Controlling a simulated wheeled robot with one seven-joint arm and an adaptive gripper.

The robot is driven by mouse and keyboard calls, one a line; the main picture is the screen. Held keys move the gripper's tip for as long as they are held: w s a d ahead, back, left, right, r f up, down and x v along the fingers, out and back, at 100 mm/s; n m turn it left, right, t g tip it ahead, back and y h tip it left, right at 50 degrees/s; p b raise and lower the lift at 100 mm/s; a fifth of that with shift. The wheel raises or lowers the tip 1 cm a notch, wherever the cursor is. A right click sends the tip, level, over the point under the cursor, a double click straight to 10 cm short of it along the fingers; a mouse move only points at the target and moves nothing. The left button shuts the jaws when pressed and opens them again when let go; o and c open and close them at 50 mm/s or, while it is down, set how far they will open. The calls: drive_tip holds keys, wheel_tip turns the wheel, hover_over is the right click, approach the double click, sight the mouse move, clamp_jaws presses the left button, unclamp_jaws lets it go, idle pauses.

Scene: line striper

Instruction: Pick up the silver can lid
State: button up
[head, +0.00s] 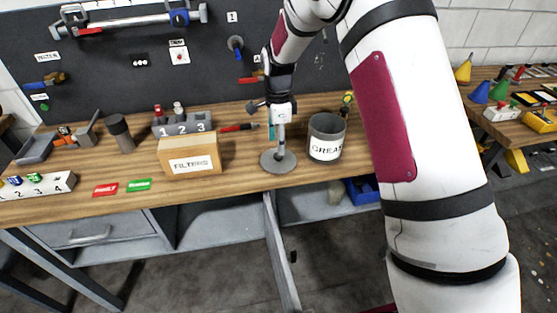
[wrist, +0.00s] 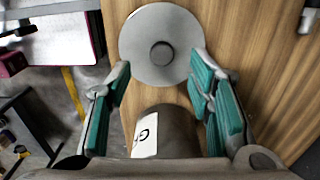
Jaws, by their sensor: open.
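The silver can lid (head: 276,164) is a round grey disc lying flat near the front edge of the workbench, left of the grease can (head: 327,138). In the wrist view the lid (wrist: 160,22) shows a dark round knob at its centre. My gripper (head: 277,139) is open and points down over the lid. In the wrist view its teal-padded fingers (wrist: 163,68) are apart, with tips near the lid's lower left and right edges. Nothing is held between them. The grease can (wrist: 167,133) stands close below the lid there, between the fingers.
A filters box (head: 190,155) stands left of the lid, with a numbered grey block (head: 184,126) and a red pen-like tool (head: 238,127) behind. Red and green tags (head: 138,185) lie farther left. Some bare wood lies between box and lid. A blue bin (head: 362,190) sits below the bench.

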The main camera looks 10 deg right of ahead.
sight(278, 158)
drive_tip(key=shift+w+f+p, duration=0.1)
drive_tip(key=shift+f+p, duration=0.55)
drive_tip(key=shift+f, duration=2)
clamp_jaws()
